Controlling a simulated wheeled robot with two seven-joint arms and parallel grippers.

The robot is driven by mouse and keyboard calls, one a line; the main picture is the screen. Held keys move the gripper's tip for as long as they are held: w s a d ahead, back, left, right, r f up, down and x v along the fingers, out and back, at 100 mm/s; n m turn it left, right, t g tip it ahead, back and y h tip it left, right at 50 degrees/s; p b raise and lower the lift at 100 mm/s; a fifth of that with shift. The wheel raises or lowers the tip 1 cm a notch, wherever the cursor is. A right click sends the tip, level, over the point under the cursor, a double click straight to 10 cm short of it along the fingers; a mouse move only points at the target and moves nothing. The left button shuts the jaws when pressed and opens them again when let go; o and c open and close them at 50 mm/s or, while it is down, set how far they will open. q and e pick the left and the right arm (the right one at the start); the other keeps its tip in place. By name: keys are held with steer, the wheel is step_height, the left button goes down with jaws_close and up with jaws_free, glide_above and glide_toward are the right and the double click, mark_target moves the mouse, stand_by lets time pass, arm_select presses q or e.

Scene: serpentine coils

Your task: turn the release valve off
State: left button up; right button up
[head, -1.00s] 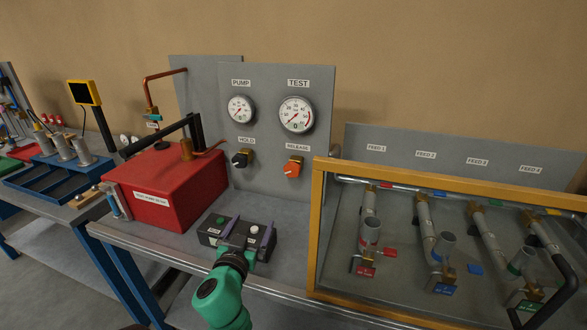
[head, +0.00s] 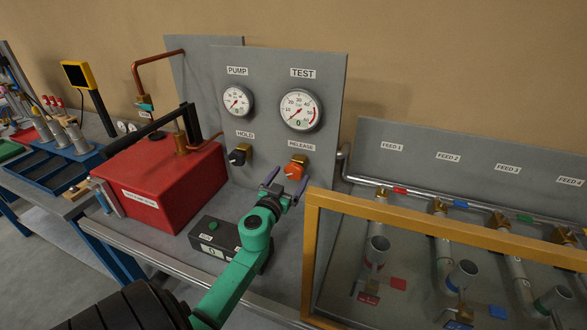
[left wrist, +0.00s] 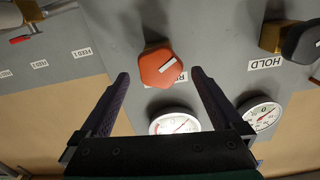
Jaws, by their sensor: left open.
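The release valve is an orange knob (head: 294,171) on a brass fitting, under the RELEASE label on the grey panel (head: 265,90). In the left wrist view the orange knob (left wrist: 158,68) shows a white mark lying slanted on its face. My left gripper (head: 288,179) is open and empty, just in front of and a little below the knob. In the left wrist view the left gripper's fingertips (left wrist: 160,73) lie on either side of the knob, with gaps to both; contact is not visible. My right gripper is not in view.
The black HOLD knob (head: 240,154) is left of the release knob. The PUMP gauge (head: 237,101) and TEST gauge (head: 299,110) are above. A red tank (head: 160,185) stands left, a black box (head: 212,238) below, and a yellow frame (head: 312,250) to the right.

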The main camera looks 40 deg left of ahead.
mark_target(293, 172)
arm_select(q)
steer(key=x, duration=0.3)
steer(key=shift+w, duration=0.15)
steer(key=shift+r, duration=0.15)
steer(key=shift+c, duration=1.2)
steer(key=c, duration=1.1)
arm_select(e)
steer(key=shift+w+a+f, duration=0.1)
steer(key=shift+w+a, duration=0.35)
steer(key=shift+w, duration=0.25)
